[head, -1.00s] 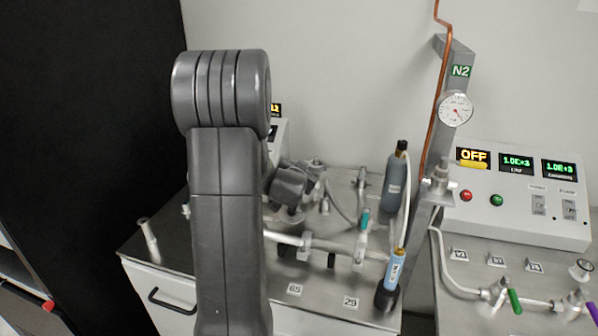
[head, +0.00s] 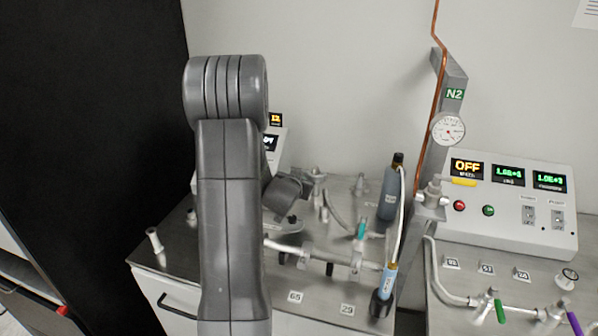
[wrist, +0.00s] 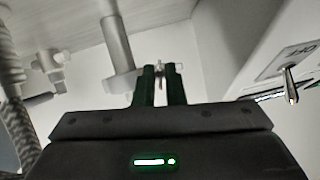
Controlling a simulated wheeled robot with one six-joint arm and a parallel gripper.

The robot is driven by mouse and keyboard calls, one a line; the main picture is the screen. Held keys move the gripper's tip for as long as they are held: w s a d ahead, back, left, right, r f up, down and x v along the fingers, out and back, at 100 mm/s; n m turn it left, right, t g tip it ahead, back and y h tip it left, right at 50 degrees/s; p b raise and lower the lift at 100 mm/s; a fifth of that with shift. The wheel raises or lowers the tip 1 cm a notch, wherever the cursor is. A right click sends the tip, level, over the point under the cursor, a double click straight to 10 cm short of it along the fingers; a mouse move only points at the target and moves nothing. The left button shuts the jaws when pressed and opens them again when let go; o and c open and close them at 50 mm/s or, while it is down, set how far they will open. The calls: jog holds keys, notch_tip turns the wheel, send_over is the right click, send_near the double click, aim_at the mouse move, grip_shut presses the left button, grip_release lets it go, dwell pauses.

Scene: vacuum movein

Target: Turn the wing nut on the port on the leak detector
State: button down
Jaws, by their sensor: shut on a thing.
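My gripper (wrist: 162,76) shows in the wrist view with its two dark green fingers close together, shut on a small silvery piece (wrist: 159,69) that appears to be the wing nut. Only a bit of that piece shows between and beyond the fingertips; its wings and the port behind it are mostly hidden. In the head view my arm hides the fingertips. The leak detector appears to be the pale box (head: 280,142) with small lit displays, partly covered by my arm.
Metal pipework with a teal-handled valve (head: 362,230) lies right of my arm. A dark bottle (head: 389,196) and a blue-labelled cylinder (head: 386,284) stand near the N2 post (head: 447,110). A control box (head: 510,210) sits at right. In the wrist view, a thick pipe (wrist: 117,45) is close by on the left.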

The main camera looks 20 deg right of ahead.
jog(key=shift+n+p, duration=0.3)
jog(key=shift+p, duration=0.1)
jog(key=c, duration=1.8)
grip_release()
notch_tip(320, 180, up, 10)
jog(key=p, duration=0.2)
jog(key=shift+p, duration=0.35)
